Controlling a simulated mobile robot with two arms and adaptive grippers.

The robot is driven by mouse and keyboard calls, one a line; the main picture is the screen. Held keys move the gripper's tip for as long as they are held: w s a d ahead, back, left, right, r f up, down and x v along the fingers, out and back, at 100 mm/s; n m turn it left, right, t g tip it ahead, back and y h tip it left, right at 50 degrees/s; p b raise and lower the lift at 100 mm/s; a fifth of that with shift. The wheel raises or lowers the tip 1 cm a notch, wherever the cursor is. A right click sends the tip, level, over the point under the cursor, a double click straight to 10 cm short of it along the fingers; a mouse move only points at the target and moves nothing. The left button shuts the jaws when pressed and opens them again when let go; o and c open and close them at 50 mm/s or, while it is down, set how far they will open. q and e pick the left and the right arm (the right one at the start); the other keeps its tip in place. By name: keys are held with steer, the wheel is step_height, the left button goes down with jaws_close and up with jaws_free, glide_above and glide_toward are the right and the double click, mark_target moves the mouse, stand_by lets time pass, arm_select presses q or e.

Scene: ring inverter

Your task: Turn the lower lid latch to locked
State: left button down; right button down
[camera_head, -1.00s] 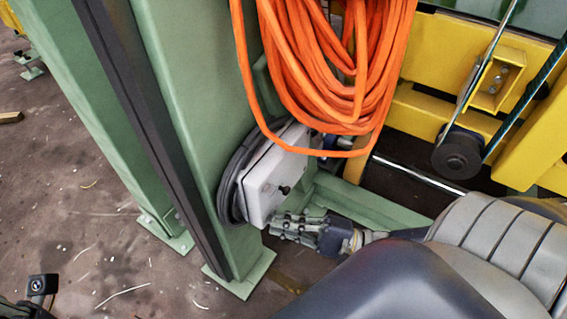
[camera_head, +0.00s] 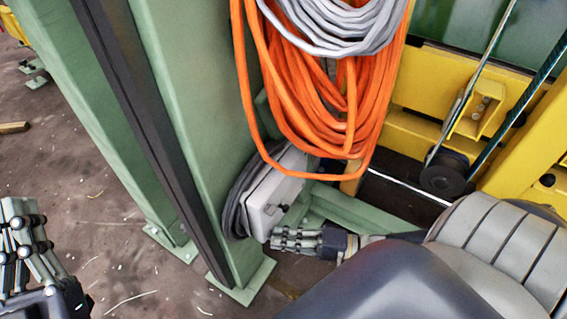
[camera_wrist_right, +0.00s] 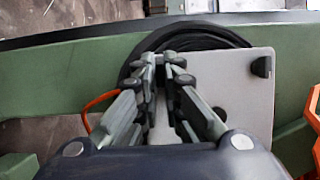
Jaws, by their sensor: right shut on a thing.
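A light grey box (camera_head: 268,200) with a flat lid is fixed low on the green post; its lid also shows in the right wrist view (camera_wrist_right: 258,105). One black latch (camera_wrist_right: 261,66) is on the lid near its far right corner in the wrist view, clear of my fingers. My right gripper (camera_head: 276,239) is at the lower edge of the lid. In the wrist view the right gripper (camera_wrist_right: 166,60) has its fingertips close together, shut on the lower lid latch, which the fingers hide. Its angle cannot be seen. My left gripper (camera_head: 22,235) is at the lower left, away from the box.
Black cable (camera_head: 235,200) is coiled around the box. An orange cable coil (camera_head: 330,110) hangs above it, with a grey coil (camera_head: 340,25) on top. The green post (camera_head: 185,110) stands left. Yellow beams and a pulley (camera_head: 443,174) are at right.

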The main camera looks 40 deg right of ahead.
arm_select(q)
steer(key=shift+w+f+g, duration=0.4)
steer(key=shift+f, duration=0.25)
steer(key=shift+w+f+g, duration=0.4)
steer(key=shift+f, duration=0.2)
arm_select(e)
steer(key=shift+f+n, duration=0.1)
steer(key=shift+n, duration=0.2)
steer(key=c, duration=2)
jaws_free()
steer(key=v, duration=1.2)
arm_select(q)
steer(key=shift+p, duration=0.3)
arm_select(e)
steer(key=shift+r, duration=0.25)
